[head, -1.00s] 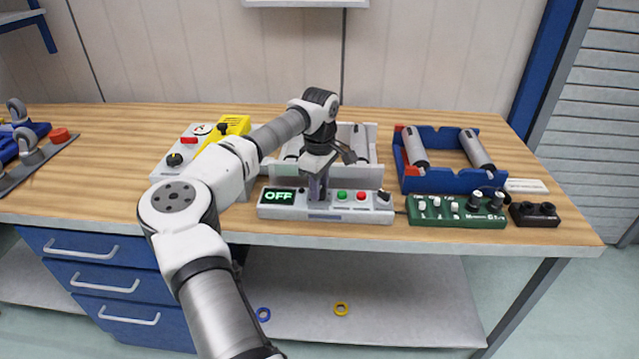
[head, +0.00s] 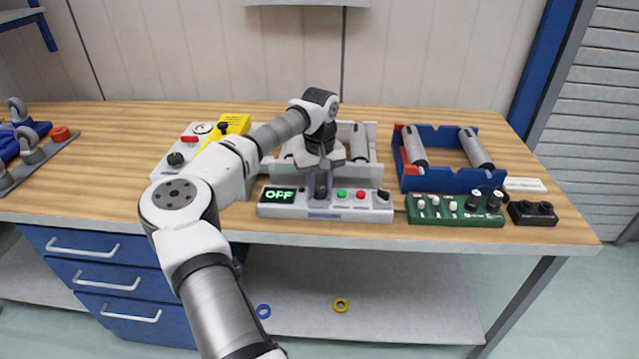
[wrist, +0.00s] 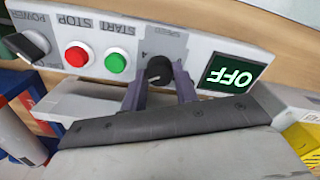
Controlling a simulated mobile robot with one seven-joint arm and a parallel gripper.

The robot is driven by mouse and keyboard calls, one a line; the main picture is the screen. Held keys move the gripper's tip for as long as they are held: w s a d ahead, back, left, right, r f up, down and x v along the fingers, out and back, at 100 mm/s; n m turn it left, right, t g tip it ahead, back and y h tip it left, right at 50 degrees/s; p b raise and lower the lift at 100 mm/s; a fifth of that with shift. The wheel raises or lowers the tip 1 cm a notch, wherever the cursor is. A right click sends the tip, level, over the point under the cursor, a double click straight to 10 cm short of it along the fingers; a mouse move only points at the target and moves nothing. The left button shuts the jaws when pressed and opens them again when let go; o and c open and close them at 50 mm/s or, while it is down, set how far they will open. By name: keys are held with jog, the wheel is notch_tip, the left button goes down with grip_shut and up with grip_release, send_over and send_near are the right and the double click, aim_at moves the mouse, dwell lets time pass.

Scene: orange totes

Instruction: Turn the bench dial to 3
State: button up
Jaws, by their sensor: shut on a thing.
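The bench dial is a dark round knob (wrist: 158,71) on a light grey control panel (wrist: 207,45), with a SPEED label beside it in the wrist view. The panel also shows in the head view (head: 350,214), near the bench's front edge. Its display (head: 278,197) reads OFF. My gripper (wrist: 160,84) is shut on the knob, with one finger on either side of it. In the head view my gripper (head: 320,192) points down at the panel and hides most of the knob. The number the dial points to cannot be read.
Green start (wrist: 115,62) and red stop (wrist: 77,56) buttons and a dark power knob (wrist: 28,46) share the panel. A white roller frame (head: 368,170) stands behind it. A green knob box (head: 455,211) and blue roller frame (head: 440,182) are to the right.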

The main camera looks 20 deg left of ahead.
aim_at(320, 189)
jog(key=shift+r, duration=0.1)
dwell(0.4)
jog(key=o, duration=1)
jog(key=shift+c, duration=0.2)
notch_tip(320, 189, up, 14)
jog(key=b, duration=0.2)
